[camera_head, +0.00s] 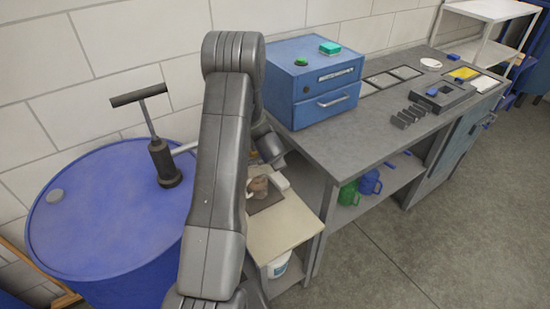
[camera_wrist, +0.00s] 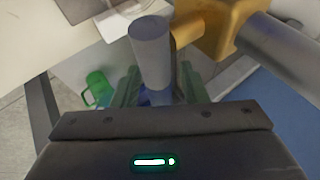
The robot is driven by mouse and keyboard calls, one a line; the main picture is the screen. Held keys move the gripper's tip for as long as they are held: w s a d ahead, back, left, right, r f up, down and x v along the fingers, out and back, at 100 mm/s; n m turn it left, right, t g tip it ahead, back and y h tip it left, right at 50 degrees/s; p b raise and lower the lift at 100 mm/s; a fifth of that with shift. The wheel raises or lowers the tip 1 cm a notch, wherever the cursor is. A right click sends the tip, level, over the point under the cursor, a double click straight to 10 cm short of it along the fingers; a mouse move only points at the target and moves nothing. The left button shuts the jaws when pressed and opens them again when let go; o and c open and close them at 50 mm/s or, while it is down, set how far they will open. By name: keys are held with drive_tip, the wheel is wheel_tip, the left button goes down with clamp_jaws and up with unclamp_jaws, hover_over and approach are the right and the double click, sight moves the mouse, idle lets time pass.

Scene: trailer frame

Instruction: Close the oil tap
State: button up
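The oil tap (camera_wrist: 214,25) shows in the wrist view as a brass-yellow body at the top right. A grey pipe (camera_wrist: 278,45) runs from it to the right, and a thick grey cylindrical handle (camera_wrist: 151,50) sits at its left. My gripper (camera_wrist: 160,82) has its two greenish fingers apart, one on each side of the handle's lower end. I cannot tell whether either finger touches the handle. In the head view my arm hides the tap and most of my gripper.
A blue barrel (camera_head: 90,215) with a hand pump (camera_head: 160,155) stands left of my arm. A small cream table (camera_head: 285,222) and a grey workbench (camera_head: 385,130) with a blue drawer box (camera_head: 315,85) stand right. Green (camera_head: 348,193) and blue (camera_head: 370,182) jugs sit below. Floor at right is clear.

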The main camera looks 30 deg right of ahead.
drive_tip(key=p+v, duration=0.1)
drive_tip(key=v, duration=1.3)
drive_tip(key=shift+p, duration=0.35)
drive_tip(key=shift+f, duration=0.15)
drive_tip(key=b+x, duration=0.1)
drive_tip(key=x, duration=1.2)
drive_tip(key=shift+w+d+f+b, duration=0.2)
drive_tip(key=shift+w+f+b, duration=0.05)
drive_tip(key=shift+b, duration=0.1)
